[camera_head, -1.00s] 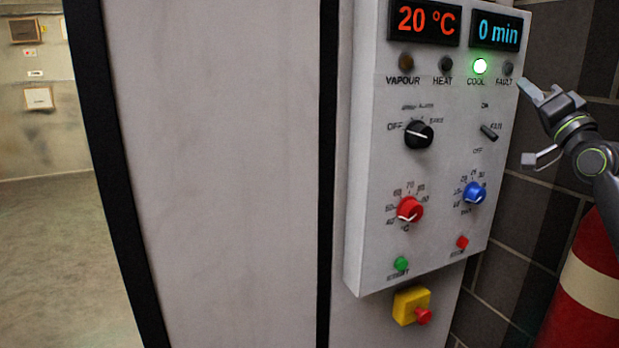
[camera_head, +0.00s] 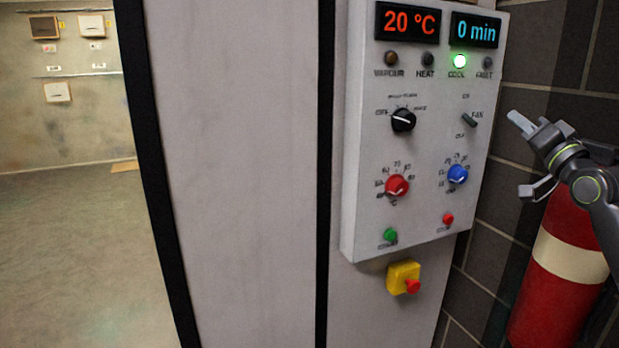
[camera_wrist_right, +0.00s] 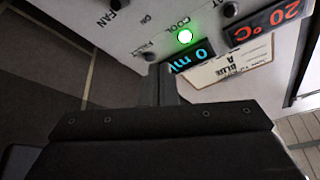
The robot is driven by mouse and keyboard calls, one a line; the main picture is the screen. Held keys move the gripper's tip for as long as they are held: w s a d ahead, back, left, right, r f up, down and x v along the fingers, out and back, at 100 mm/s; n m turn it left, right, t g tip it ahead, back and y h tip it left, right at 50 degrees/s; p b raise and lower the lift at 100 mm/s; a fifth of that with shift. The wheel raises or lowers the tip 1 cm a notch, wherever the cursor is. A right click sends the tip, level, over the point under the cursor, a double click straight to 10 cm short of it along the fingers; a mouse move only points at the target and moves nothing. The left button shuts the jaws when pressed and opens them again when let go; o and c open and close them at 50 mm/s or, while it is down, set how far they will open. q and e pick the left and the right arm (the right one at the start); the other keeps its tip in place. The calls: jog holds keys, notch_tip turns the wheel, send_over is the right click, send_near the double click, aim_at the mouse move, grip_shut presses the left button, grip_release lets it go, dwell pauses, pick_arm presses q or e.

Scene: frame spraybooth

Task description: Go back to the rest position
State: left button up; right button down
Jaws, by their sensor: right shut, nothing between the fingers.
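My right gripper (camera_head: 520,156) is at the right of the head view, to the right of the control panel (camera_head: 365,215) and apart from it. It is shut with nothing held; its closed fingers also show in the right wrist view (camera_wrist_right: 168,85), in front of the panel's upper part. The panel's displays read 20 °C (camera_head: 407,22) and 0 min (camera_head: 475,30). The COOL lamp (camera_head: 460,61) is lit green. My left gripper is in neither view.
A red fire extinguisher (camera_head: 560,300) stands below my right gripper, by the dark tiled wall (camera_head: 512,215). A yellow box with a red button (camera_head: 402,278) sits under the panel. Open floor (camera_head: 80,250) lies at the left. A label card (camera_wrist_right: 230,70) shows in the wrist view.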

jog(key=s+a+f+n+g, duration=0.1)
jog(key=s+a+f+g, duration=0.2)
jog(key=f, duration=0.9)
jog(key=s+a+f+n+g+h, duration=0.1)
jog(key=s+a+f+n+g, duration=0.15)
jog(key=f, duration=0.95)
jog(key=s+a+f+g, duration=0.3)
jog(key=s+a+f, duration=0.1)
jog(key=f, duration=0.8)
jog(key=s+a+f+n+g+h, duration=0.1)
jog(key=s+a+f+g+h, duration=0.2)
jog(key=s+f, duration=1.3)
jog(key=s+d+f+g+h, duration=0.2)
jog(key=s+g, duration=0.5)
jog(key=s, duration=1.6)
notch_tip(320, 180, down, 24)
jog(key=p, duration=0.2)
jog(key=s+f+g+p, duration=0.1)
jog(key=s+f+g, duration=0.1)
jog(key=s+f, duration=1.2)
jog(key=shift+s+a+m+p, duration=0.2)
jog(key=shift+a+m+p, duration=0.05)
jog(key=shift+m+p, duration=0.15)
